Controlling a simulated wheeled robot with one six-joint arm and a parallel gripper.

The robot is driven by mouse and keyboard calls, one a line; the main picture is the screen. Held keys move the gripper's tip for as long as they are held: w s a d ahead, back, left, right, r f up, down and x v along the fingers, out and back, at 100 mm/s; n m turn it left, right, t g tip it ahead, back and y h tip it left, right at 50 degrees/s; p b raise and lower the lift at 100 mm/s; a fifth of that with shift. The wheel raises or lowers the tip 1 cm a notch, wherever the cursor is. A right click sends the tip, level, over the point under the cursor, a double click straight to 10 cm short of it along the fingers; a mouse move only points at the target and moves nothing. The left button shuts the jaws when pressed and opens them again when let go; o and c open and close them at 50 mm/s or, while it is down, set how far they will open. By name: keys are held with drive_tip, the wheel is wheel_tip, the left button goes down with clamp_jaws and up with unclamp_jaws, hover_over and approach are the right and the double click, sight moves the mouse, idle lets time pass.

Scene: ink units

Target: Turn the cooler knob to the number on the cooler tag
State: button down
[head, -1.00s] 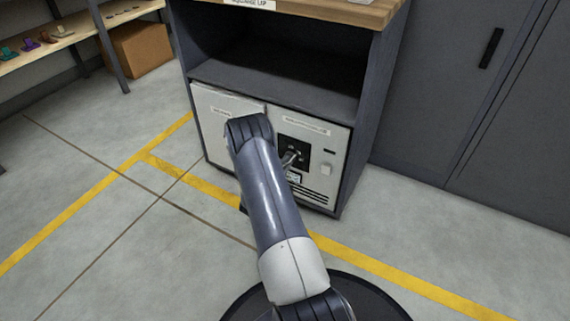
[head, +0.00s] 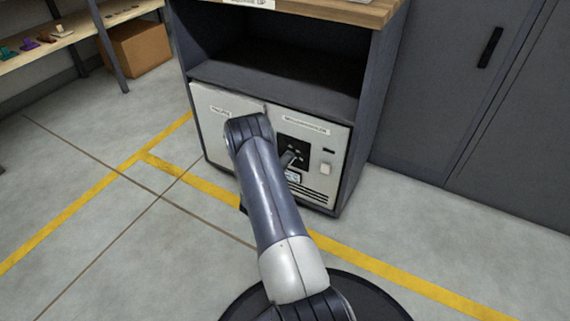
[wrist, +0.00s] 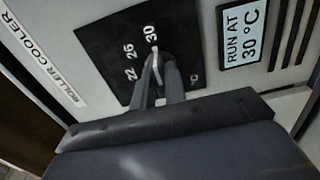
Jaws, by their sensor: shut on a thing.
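The cooler tag (wrist: 242,34) reads "RUN AT 30 °C" beside the black dial plate (wrist: 100,42); it also shows small on the cabinet front in the head view (head: 293,177). The plate shows 22, 26 and 30. My gripper (wrist: 160,68) is shut on the cooler knob (wrist: 156,66), a small pale piece between its dark fingers. The visible end of the knob points towards 30. The fingers hide the rest of it. In the head view my gripper (head: 289,159) is at the dial plate (head: 296,143), and the knob cannot be made out.
A "ROLLER COOLER" label (wrist: 38,55) lies left of the dial. An open shelf bay is above. Grey lockers (head: 450,100) stand right; a cardboard box (head: 140,48) sits back left. The floor is clear.

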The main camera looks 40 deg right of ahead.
idle(0.4)
drive_tip(key=c, duration=1.4)
unclamp_jaws()
drive_tip(key=shift+c, duration=0.2)
drive_tip(key=p+v, duration=0.3)
drive_tip(key=v, duration=0.7)
drive_tip(key=shift+s+a, duration=0.2)
drive_tip(key=shift+a, duration=0.15)
drive_tip(key=shift+f, duration=0.1)
drive_tip(key=b+x, duration=0.3)
drive_tip(key=x, duration=0.7)
drive_tip(key=shift+w+d, duration=0.2)
drive_tip(key=shift+d, duration=0.15)
